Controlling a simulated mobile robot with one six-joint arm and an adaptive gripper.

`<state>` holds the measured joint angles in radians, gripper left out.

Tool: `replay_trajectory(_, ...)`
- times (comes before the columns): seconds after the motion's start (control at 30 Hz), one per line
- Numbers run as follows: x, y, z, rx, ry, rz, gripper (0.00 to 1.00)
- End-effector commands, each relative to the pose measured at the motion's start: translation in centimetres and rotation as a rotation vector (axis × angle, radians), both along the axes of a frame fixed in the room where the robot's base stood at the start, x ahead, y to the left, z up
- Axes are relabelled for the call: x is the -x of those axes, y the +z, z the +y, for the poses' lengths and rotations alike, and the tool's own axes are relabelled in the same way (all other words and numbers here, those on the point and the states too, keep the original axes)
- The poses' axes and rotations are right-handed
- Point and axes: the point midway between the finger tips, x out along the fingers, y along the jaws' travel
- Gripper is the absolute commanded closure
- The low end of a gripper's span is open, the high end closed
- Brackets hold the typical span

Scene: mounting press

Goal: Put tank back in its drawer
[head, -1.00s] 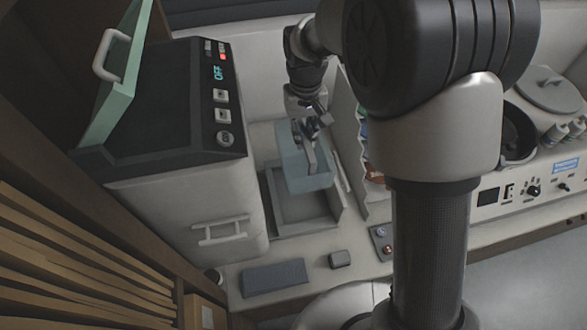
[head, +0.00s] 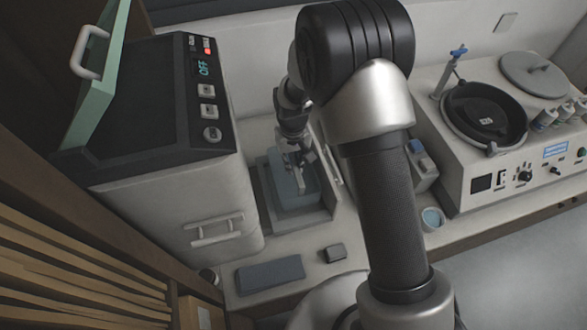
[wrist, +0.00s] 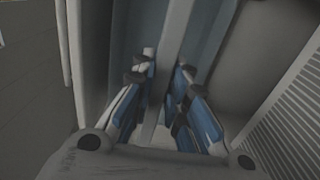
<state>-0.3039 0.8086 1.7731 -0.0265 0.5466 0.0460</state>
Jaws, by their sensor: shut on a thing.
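The tank (head: 280,180) is a translucent blue-grey box with a bar across its top. In the head view it sits low inside the open grey drawer (head: 292,226); I cannot tell whether it rests on the drawer's floor. My gripper (head: 300,162) is above the tank, shut on its bar. In the wrist view my gripper's blue-and-grey fingers (wrist: 164,78) stand on both sides of the pale bar, with the tank's bluish wall (wrist: 215,35) around it. My fingers partly hide the bar.
A cabinet (head: 165,190) with a raised green lid (head: 98,95) and an "OFF" display stands close on the left. A dark slab (head: 270,275) and a small dark block (head: 335,252) lie in front. A control-panel machine (head: 520,165) and a small cup (head: 432,218) are at right.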

Motion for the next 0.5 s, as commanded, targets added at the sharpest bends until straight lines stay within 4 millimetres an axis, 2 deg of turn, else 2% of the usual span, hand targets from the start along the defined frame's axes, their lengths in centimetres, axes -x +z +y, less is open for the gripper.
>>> replay_trajectory(0.23, 0.1, -3.6, 0.0, 0.001, 0.000, 0.003, 1.00)
replay_trajectory(0.5, 0.0, -3.8, 0.0, 0.000, 0.000, 0.000, 1.00)
